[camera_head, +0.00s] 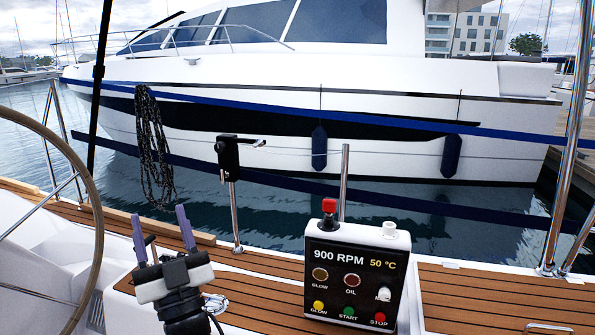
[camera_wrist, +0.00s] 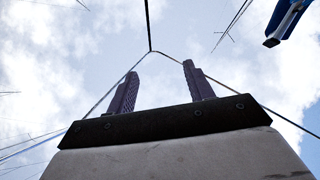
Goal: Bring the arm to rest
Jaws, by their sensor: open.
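My gripper (camera_head: 160,227) is at the lower left in the head view, with its two purple fingers pointing up. The fingers are apart and nothing is between them. In the wrist view my gripper (camera_wrist: 158,85) stands open against a cloudy sky. The fingertips are near the teak deck and clear of the control panel (camera_head: 354,275), which stands to the right. The panel reads 900 RPM and 50 °C and has a red knob on top.
A steering wheel (camera_head: 95,215) is at the left edge. A dark coiled rope (camera_head: 152,145) hangs above my gripper. A black-topped metal post (camera_head: 228,157) stands behind it to the right. Blue-covered lines cross in front of a white motor yacht (camera_head: 270,75). Teak decking (camera_head: 500,295) lies at the right.

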